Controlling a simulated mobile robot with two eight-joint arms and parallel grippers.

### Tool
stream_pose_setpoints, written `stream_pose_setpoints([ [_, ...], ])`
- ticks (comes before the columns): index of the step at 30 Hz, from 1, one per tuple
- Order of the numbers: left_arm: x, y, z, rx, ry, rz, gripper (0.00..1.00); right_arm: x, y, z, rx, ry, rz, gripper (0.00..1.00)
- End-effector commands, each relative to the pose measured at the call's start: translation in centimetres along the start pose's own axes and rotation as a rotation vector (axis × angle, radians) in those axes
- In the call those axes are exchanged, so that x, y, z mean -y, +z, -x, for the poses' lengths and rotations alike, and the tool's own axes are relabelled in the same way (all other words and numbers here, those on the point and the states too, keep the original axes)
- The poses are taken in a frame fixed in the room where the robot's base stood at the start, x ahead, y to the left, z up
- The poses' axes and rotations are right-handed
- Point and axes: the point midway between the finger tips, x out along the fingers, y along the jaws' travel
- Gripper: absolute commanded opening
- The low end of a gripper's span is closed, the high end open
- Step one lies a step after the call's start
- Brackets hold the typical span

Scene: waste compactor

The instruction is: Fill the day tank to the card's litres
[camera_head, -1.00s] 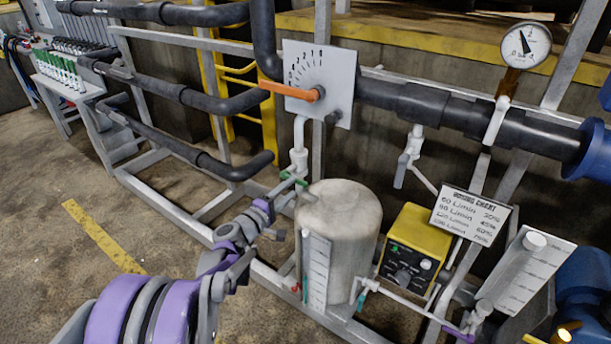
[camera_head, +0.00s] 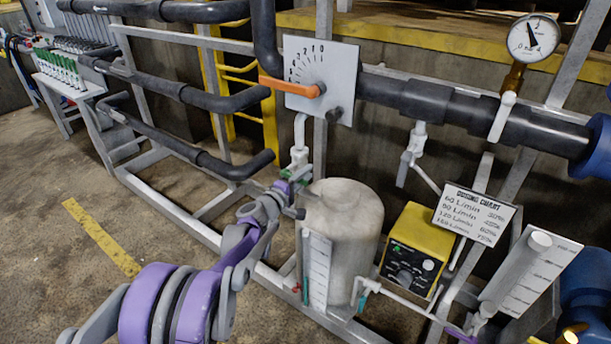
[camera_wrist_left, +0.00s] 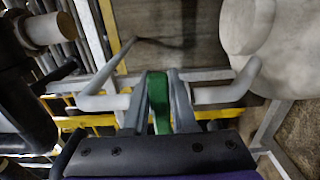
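The day tank (camera_head: 342,225) is a beige upright cylinder with a white level scale (camera_head: 317,270) on its front; its fill level cannot be read. A white pipe (camera_head: 299,145) comes down beside its top left to a valve with a green handle (camera_wrist_left: 159,103). My left gripper (camera_head: 288,188) is at this valve, left of the tank's top. In the left wrist view its two grey fingers (camera_wrist_left: 159,95) stand on either side of the green handle and appear closed on it. In the head view the arm mostly hides the handle.
A dial plate with an orange lever (camera_head: 290,87), a pressure gauge (camera_head: 533,38) and a white scale panel (camera_head: 530,270) are around. Dark pipes and a grey frame run behind; floor is clear at left.

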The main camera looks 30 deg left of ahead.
Motion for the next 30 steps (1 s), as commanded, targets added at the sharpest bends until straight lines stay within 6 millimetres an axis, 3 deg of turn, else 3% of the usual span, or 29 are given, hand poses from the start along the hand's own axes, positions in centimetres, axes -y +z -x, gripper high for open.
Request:
stream_pose_setpoints([
  [1,0.0,0.0,0.01,0.0,0.0,0.0,0.15,0.0,0.0,0.0,0.0,0.0,0.0,0.0],
  [4,0.0,0.01,0.02,0.0,0.0,0.0,0.0,0.0,0.0,0.0,0.0,0.0,0.0,0.0],
  [30,0.02,0.02,0.03,0.0,0.0,0.0,0.0,0.0,0.0,0.0,0.0,0.0,0.0,0.0],
])
